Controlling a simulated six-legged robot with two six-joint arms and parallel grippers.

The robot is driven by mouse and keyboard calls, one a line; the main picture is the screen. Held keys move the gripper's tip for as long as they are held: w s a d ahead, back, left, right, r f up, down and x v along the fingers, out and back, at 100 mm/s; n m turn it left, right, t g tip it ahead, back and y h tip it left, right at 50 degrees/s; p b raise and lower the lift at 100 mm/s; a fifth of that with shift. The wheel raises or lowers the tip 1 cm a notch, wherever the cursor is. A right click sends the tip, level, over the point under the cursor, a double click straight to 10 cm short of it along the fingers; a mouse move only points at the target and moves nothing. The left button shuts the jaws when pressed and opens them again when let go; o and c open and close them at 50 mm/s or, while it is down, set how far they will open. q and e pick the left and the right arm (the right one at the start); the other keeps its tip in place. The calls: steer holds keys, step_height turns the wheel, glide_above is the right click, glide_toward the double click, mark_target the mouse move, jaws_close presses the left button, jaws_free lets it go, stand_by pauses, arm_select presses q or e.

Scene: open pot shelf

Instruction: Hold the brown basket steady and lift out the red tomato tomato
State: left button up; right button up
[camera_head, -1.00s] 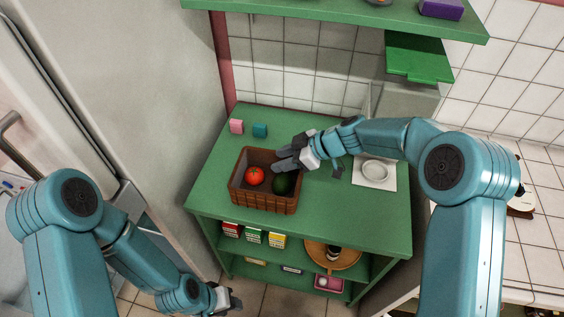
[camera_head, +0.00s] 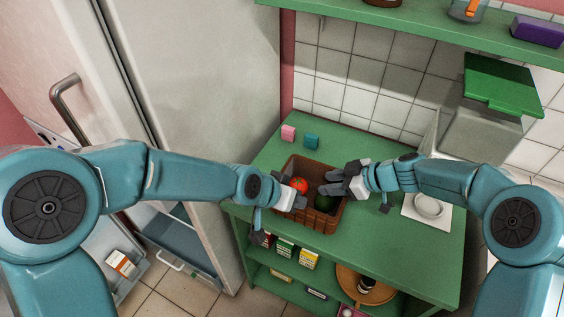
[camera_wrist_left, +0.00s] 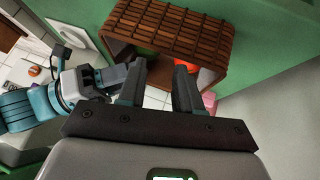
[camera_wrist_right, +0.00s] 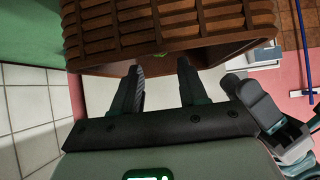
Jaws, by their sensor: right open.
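The brown basket (camera_head: 318,222) stands on the green shelf top; it also shows in the left wrist view (camera_wrist_left: 175,28) and the right wrist view (camera_wrist_right: 165,25). The red tomato (camera_head: 300,186) lies inside at the left, partly visible in the left wrist view (camera_wrist_left: 186,67). A dark green avocado-like item (camera_head: 324,203) lies beside it. My left gripper (camera_head: 297,190) is open at the basket's left side, close to the tomato. My right gripper (camera_head: 334,184) is open at the basket's right rim. Whether either touches the basket is unclear.
A white plate (camera_head: 428,207) is at the right. Small cartons (camera_head: 284,248) and a round wooden tray (camera_head: 380,291) are on the lower shelf. A green upper shelf (camera_head: 420,30) overhangs the back.

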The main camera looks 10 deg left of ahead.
steer(key=shift+w+f, duration=0.25)
steer(key=shift+w, duration=0.1)
arm_select(q)
steer(key=w+a+r+m+g, duration=0.2)
steer(key=w+r+m+g, duration=0.35)
steer(key=m, duration=1.05)
arm_select(e)
steer(key=shift+s+r, duration=0.2)
steer(key=shift+s, duration=0.05)
steer(key=shift+w+f, duration=0.15)
steer(key=shift+w, duration=0.05)
arm_select(q)
steer(key=m+g, duration=0.2)
glide_above(302, 223)
steer(key=shift+t+y, duration=0.25)
steer(key=shift+y, duration=0.05)
step_height(302, 223, down, 13)
steer(key=shift+w+r, duration=0.1)
steer(key=shift+r, duration=0.05)
steer(key=shift+d, duration=0.1)
arm_select(e)
steer(key=shift+s, duration=0.15)
arm_select(q)
steer(key=shift+c, duration=0.3)
